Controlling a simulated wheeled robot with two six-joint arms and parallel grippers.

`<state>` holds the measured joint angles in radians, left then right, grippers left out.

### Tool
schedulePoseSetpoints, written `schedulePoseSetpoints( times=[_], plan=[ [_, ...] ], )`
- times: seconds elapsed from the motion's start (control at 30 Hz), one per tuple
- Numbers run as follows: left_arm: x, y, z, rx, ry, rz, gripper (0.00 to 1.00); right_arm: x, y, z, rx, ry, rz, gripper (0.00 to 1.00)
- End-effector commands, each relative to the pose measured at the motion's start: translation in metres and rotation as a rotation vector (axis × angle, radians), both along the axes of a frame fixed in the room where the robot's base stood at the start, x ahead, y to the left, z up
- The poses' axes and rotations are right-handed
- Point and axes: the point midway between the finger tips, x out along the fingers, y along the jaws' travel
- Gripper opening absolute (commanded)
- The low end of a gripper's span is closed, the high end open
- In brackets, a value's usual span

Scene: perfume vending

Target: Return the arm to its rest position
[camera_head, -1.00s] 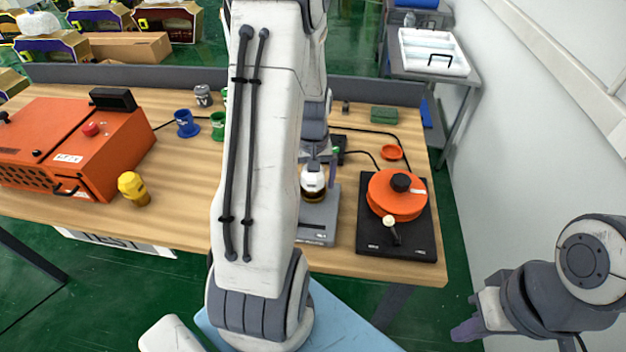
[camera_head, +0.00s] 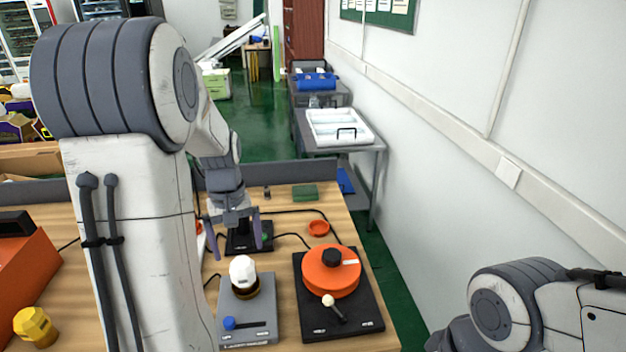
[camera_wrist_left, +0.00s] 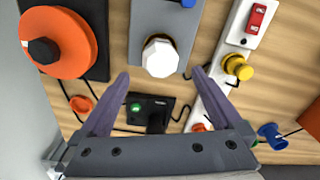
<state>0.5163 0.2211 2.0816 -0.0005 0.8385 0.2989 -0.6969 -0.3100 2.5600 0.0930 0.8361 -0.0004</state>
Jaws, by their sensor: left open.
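My left arm rises large on the left of the head view. Its left gripper (camera_head: 235,238) hangs pointing down above the table, open and empty. Below and nearer in the head view, a bottle with a white faceted cap (camera_head: 243,269) stands upright on a grey device (camera_head: 262,293). In the left wrist view the cap (camera_wrist_left: 160,57) shows beyond the spread purple fingers (camera_wrist_left: 160,73), apart from them. My right arm shows at the lower right of the head view; its gripper is out of frame.
An orange round unit (camera_head: 331,275) on a black base stands right of the grey device. A small black device (camera_head: 249,247) lies behind it, near an orange dish (camera_head: 319,228). A yellow-capped bottle (camera_head: 36,326) and orange machine (camera_head: 28,275) are left. A wall bounds the right.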

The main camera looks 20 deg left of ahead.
Motion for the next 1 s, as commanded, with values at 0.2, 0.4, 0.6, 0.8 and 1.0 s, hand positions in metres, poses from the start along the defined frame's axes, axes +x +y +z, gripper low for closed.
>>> schedulePoseSetpoints(
  times=[0.2, 0.4, 0.6, 0.8, 1.0],
  plan=[
    [0.003, -0.017, 0.003, -0.001, -0.004, -0.052, 1.0, 0.0, 0.0, 0.0, 0.0, 0.0, 0.0, 0.0],
    [0.002, -0.117, 0.016, -0.011, -0.023, -0.382, 1.0, 0.0, 0.0, 0.0, 0.0, 0.0, 0.0, 0.0],
    [-0.046, -0.226, 0.026, -0.031, -0.044, -0.826, 1.0, 0.0, 0.0, 0.0, 0.0, 0.0, 0.0, 0.0],
    [-0.115, -0.289, 0.027, -0.055, -0.058, -1.216, 1.0, 0.0, 0.0, 0.0, 0.0, 0.0, 0.0, 0.0],
    [-0.156, -0.307, 0.025, -0.071, -0.065, -1.421, 1.0, 0.0, 0.0, 0.0, 0.0, 0.0, 0.0, 0.0]
  ],
)
